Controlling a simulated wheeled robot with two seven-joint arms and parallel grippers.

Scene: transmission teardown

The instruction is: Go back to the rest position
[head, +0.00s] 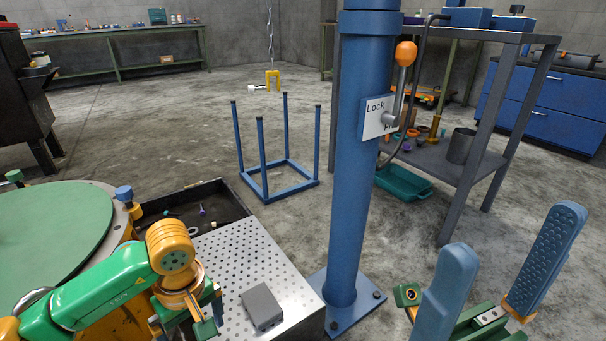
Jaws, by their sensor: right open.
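My right gripper (508,255) is in the lower right, close to the camera. Its two blue padded fingers point up and stand wide apart, with nothing between them. It is in front of the concrete floor, right of the blue column. My left arm (110,290), green and orange, comes in from the lower left. Its wrist bends down by the left edge of the perforated metal plate (232,252). The left gripper (190,318) is small and partly hidden there, and its jaw opening cannot be made out.
A blue column (352,210) with a lever and Lock sign stands between my arms. A grey block (262,306) lies on the plate. A black tray (232,200) and green-topped round drum (50,225) are at left. A grey shelf (470,170) stands behind right. Floor behind is open around a blue frame (280,180).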

